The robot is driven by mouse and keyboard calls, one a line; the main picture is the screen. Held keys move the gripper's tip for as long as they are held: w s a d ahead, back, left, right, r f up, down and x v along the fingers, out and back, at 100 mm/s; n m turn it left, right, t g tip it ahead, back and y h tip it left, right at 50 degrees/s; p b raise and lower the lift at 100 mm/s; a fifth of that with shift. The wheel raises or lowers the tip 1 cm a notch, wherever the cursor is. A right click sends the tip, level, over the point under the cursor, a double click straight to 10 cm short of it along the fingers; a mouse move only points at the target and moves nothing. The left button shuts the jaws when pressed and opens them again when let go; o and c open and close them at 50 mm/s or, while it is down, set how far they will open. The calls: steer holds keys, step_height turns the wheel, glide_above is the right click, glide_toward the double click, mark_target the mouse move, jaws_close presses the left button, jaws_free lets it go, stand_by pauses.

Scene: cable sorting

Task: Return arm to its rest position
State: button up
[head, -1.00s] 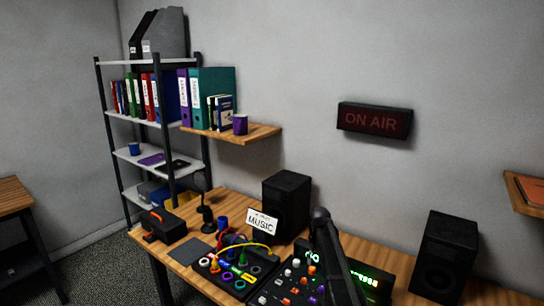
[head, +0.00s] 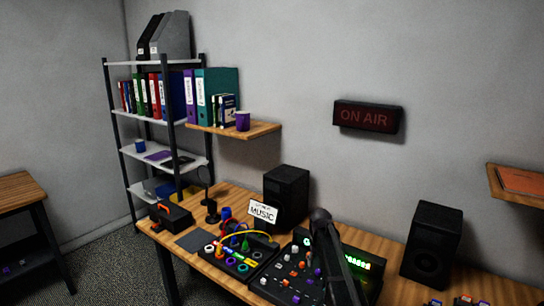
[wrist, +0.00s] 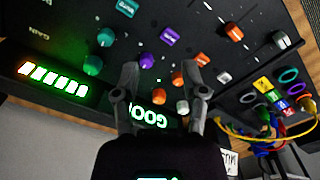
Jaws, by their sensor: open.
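My gripper (wrist: 164,78) is open in the wrist view, with its two fingers apart and nothing between them. It hangs over the mixer (wrist: 215,25), with coloured knobs beyond the fingertips and a lit green display partly hidden behind the fingers. My dark arm rises in front of the mixer (head: 283,272) in the head view and covers part of it. The gripper's fingers cannot be made out there. The cable panel (head: 236,262) with coloured ring sockets stands left of the mixer. Yellow, red and blue cables (wrist: 262,138) show at the right of the wrist view.
A black speaker (head: 286,195) stands behind a white MUSIC card (head: 263,211). Another speaker (head: 432,244) stands at the right. A wooden wall shelf (head: 250,131) hangs above.

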steer(key=s+r+p, duration=0.1)
steer(key=s, duration=2.7)
steer(key=shift+d+m, duration=0.2)
steer(key=shift+m, duration=0.2)
stand_by(0.9)
